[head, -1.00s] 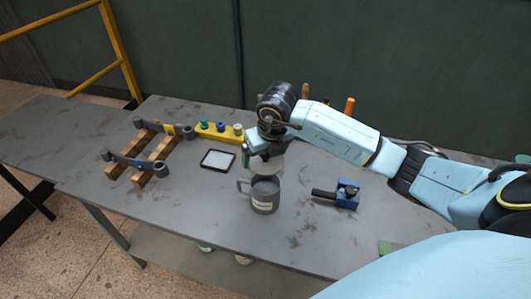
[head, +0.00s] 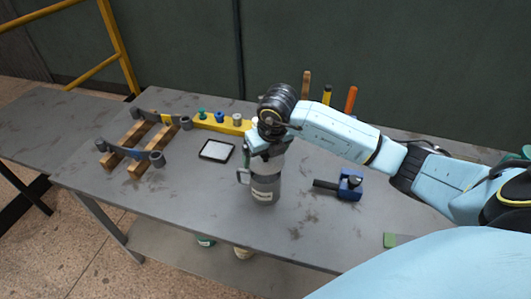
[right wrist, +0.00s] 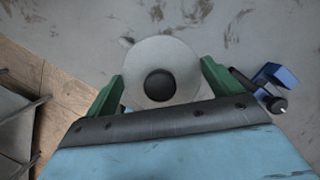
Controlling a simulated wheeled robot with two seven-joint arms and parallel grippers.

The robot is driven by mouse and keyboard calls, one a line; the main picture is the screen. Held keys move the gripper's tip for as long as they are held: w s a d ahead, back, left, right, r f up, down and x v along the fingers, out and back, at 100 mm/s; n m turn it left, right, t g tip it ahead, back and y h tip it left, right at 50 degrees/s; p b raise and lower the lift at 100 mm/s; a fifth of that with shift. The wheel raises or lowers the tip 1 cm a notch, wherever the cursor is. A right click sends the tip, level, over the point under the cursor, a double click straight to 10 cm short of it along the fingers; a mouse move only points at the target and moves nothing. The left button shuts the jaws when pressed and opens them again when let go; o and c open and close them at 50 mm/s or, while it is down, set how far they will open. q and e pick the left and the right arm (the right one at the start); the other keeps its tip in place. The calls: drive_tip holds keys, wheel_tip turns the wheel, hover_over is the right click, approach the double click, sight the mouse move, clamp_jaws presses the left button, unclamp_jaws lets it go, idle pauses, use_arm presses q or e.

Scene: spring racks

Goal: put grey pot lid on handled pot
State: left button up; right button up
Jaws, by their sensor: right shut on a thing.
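The grey handled pot (head: 265,192) stands upright on the table in the head view, with its handle on the left and a pale label on its side. My right gripper (head: 268,150) is directly above the pot. In the right wrist view its green fingers (right wrist: 162,85) are shut on the grey pot lid (right wrist: 180,57), one on each side, with the dark round knob in the middle. The lid covers the pot's mouth from above, and a bit of the pot handle (right wrist: 126,42) shows beyond its edge. Whether the lid touches the rim is hidden. My left gripper is out of view.
A black-framed tablet (head: 216,150) lies left of the pot, and a blue clamp-like tool (head: 348,186) lies right. A yellow holder (head: 222,124) with small coloured pieces and a wooden rack (head: 130,150) stand behind and left.

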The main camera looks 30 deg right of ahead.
sight(267, 161)
drive_tip(key=shift+f+b, duration=0.65)
drive_tip(key=shift+f, duration=0.05)
idle(1.0)
drive_tip(key=shift+f+b, duration=0.5)
drive_tip(key=shift+f, duration=0.1)
idle(0.4)
drive_tip(key=shift+f+b, duration=0.45)
drive_tip(key=shift+f, duration=0.1)
drive_tip(key=shift+f+b, duration=0.3)
drive_tip(key=shift+f, duration=0.05)
idle(0.4)
drive_tip(key=o, duration=0.7)
drive_tip(key=shift+r, duration=0.1)
